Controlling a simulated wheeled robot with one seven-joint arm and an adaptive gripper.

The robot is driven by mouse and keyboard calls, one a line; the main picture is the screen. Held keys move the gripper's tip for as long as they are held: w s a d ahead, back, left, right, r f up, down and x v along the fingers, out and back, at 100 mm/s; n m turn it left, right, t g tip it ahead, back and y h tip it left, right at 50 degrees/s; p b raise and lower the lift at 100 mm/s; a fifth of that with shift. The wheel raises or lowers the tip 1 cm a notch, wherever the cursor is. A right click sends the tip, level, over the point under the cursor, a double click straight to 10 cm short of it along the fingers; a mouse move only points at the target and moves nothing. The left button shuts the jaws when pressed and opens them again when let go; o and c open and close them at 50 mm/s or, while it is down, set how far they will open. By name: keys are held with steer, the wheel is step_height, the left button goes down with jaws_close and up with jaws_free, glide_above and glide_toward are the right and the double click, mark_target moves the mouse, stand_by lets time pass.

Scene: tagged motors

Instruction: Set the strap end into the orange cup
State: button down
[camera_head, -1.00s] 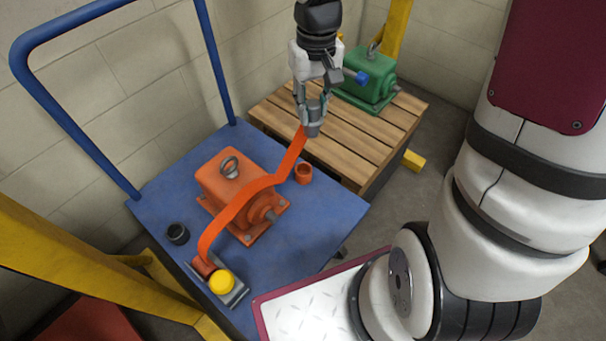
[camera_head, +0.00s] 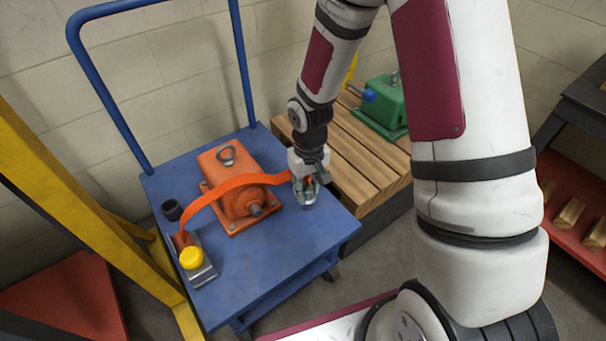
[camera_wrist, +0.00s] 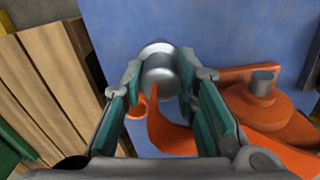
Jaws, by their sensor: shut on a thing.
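My gripper (camera_head: 308,196) is low over the right part of the blue cart top (camera_head: 282,255), shut on the strap end. In the wrist view, the strap end (camera_wrist: 158,72) is a grey metal cylinder between the fingertips (camera_wrist: 158,88). The orange strap (camera_head: 235,184) runs from it across the orange motor (camera_head: 232,207) to a buckle with a yellow knob (camera_head: 192,258). The orange cup is not clearly seen; my gripper and the strap cover that part of the cart. I cannot tell whether the strap end is over or in the cup.
A black cup (camera_head: 172,210) stands at the cart's left. A blue rail (camera_head: 105,95) rises at the back. A wooden pallet (camera_head: 365,165) with a green motor (camera_head: 384,108) is to the right. A yellow post (camera_head: 95,225) stands at the left.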

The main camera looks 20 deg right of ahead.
steer(key=shift+w+d+f+b, duration=0.4)
steer(key=shift+w+f+b, duration=0.35)
steer(key=shift+w, duration=1.2)
steer(key=shift+w+d+f+b, duration=0.45)
steer(key=shift+w+f+b, duration=0.3)
steer(key=shift+w, duration=1.2)
steer(key=shift+w+d+f+b, duration=0.4)
steer(key=shift+w+f+b, duration=0.3)
steer(key=shift+w, duration=1.25)
steer(key=shift+f, duration=0.15)
steer(key=shift+f, duration=0.25)
steer(key=c, duration=1.3)
jaws_free()
steer(key=shift+r, duration=0.1)
